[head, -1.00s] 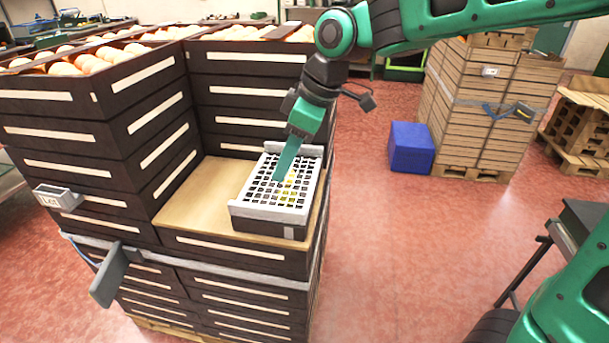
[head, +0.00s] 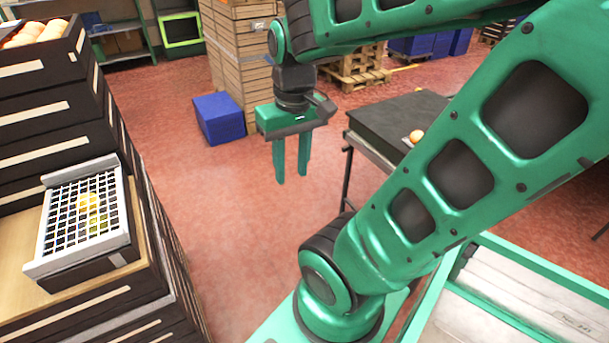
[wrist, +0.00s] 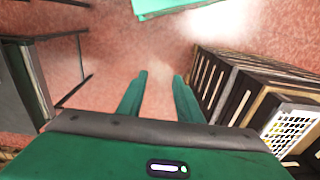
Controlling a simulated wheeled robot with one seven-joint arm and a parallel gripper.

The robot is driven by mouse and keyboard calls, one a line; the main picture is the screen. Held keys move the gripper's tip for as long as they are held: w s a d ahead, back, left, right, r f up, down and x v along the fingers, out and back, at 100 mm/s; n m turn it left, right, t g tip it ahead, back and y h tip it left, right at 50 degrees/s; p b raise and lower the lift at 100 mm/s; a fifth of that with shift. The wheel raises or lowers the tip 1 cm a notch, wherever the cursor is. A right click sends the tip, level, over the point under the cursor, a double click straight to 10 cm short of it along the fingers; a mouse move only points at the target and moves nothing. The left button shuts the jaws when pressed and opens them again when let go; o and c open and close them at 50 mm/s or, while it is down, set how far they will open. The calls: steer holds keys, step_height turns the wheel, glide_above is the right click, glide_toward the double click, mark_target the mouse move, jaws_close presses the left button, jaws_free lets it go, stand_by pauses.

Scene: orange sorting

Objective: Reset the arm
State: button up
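My gripper (head: 291,160) hangs over the open red floor in the head view, fingers pointing down. Its two green fingers are apart with nothing between them. In the wrist view my gripper (wrist: 158,85) also shows two separate fingers with bare floor beyond. My arm is bent and crosses the right half of the head view. No object is held.
A white grid-topped crate (head: 47,243) with something yellow inside sits on the dark crate stack at left. A blue box (head: 219,118) is on the floor behind. Clear floor lies between.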

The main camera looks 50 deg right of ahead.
steer(key=s, duration=0.1)
steer(key=s+m, duration=0.1)
steer(key=s, duration=0.1)
steer(key=s+d+f+m, duration=0.1)
steer(key=shift+s+f+g, duration=0.1)
steer(key=shift+s+g, duration=0.1)
steer(key=shift+g, duration=0.1)
steer(key=shift+w+f, duration=0.25)
steer(key=shift+w, duration=0.35)
stand_by(0.5)
